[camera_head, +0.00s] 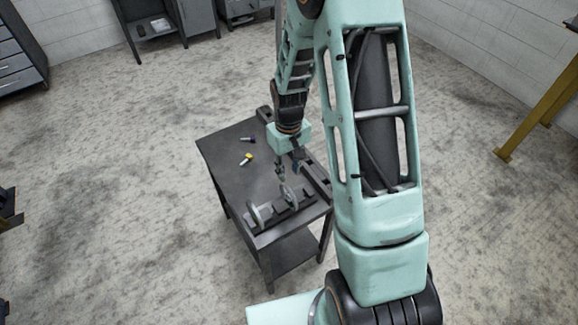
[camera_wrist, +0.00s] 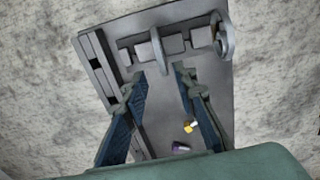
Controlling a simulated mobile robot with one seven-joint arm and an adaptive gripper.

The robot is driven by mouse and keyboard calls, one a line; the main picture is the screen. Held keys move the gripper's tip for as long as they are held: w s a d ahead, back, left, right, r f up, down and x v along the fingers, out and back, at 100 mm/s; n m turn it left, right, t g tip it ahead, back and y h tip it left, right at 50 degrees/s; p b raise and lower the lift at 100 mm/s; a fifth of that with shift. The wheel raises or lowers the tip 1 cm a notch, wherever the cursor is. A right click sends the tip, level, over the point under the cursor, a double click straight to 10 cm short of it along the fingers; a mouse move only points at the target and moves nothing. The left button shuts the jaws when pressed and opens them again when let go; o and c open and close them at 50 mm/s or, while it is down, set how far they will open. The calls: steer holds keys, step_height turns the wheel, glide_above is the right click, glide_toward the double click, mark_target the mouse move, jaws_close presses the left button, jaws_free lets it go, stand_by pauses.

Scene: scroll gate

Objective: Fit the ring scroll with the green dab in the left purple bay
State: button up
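My gripper (camera_head: 281,174) is above the table, close to a low grey stand (camera_head: 272,213). In the wrist view the gripper (camera_wrist: 158,78) has its blue-padded fingers spread with nothing visible between them. The stand (camera_wrist: 143,51) lies just past the fingertips. One grey ring (camera_wrist: 167,45) stands upright near its middle and another ring (camera_wrist: 225,37) at its right end; in the head view they are the ring (camera_head: 288,197) and the ring (camera_head: 256,214). I cannot make out a green dab, a ring scroll or a purple bay.
A small yellow-and-white piece (camera_head: 246,159) and a small dark blue or purple-and-white piece (camera_head: 247,139) lie on the dark table (camera_head: 222,152). A long dark slotted block (camera_head: 316,180) runs along the table's right edge. The table's left part is clear.

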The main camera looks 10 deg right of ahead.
mark_target(289, 189)
step_height(289, 189, down, 10)
steer(key=b, duration=0.7)
steer(key=shift+f, duration=0.1)
steer(key=shift+c, duration=0.6)
jaws_close()
steer(key=shift+r, duration=0.2)
steer(key=shift+r+p, duration=1)
steer(key=shift+r, duration=0.4)
step_height(289, 189, up, 9)
steer(key=p, duration=0.5)
steer(key=shift+p, duration=0.4)
